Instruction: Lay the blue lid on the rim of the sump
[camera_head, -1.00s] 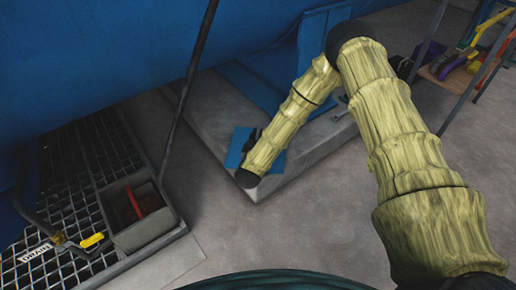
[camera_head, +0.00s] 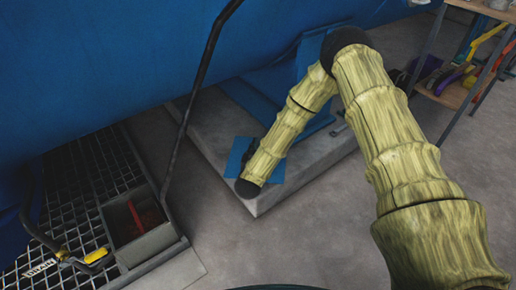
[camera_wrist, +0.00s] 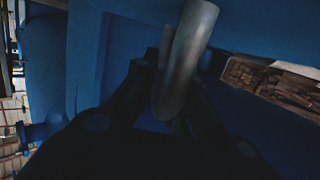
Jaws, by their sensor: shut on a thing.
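The blue lid (camera_head: 237,155) is a flat plate seen past my forearm, over the corner of the concrete plinth. I cannot tell how high it is above the plinth. My gripper (camera_wrist: 172,112) is shut on a grey bent bar (camera_wrist: 186,55) in the wrist view, which looks like the lid's handle. In the head view my arm hides most of the gripper. The sump (camera_head: 150,245) is a grey open box at the left, set by the floor grating, with something red inside. Its top is uncovered, and my gripper is up and right of it, well apart.
A dark upright rod (camera_head: 190,105) stands between sump and lid. A yellow-handled drain valve (camera_head: 98,255) is left of the sump, over the grating (camera_head: 85,185). The large blue vessel (camera_head: 90,70) fills the back. Bare floor lies around the plinth (camera_head: 262,203). A shelf (camera_head: 455,93) stands far right.

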